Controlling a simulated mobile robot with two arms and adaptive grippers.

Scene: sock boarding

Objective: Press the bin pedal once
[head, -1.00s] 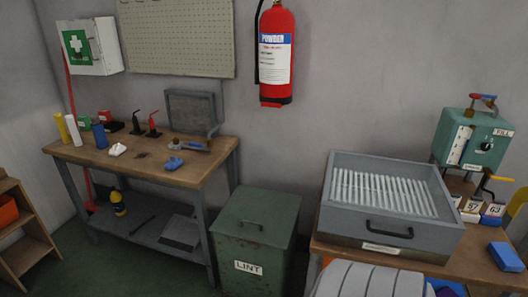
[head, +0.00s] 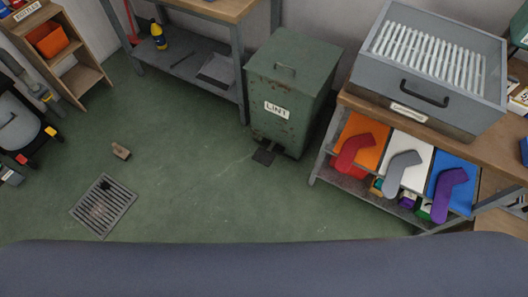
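The bin (head: 286,92) is a green metal box with a handled lid and a label reading LINT. It stands on the floor between two benches, and its lid is down. Its dark pedal (head: 264,157) sticks out at the base of the front, close to the floor. Nothing touches the pedal. Neither of my grippers shows in the head view.
A workbench (head: 217,102) stands left of the bin. Right of it, a bench (head: 352,103) carries a grey drawer unit (head: 432,66), with sock shapes below. A floor drain (head: 103,205) and a small brown block (head: 121,150) lie at left. The green floor (head: 200,200) before the bin is clear.

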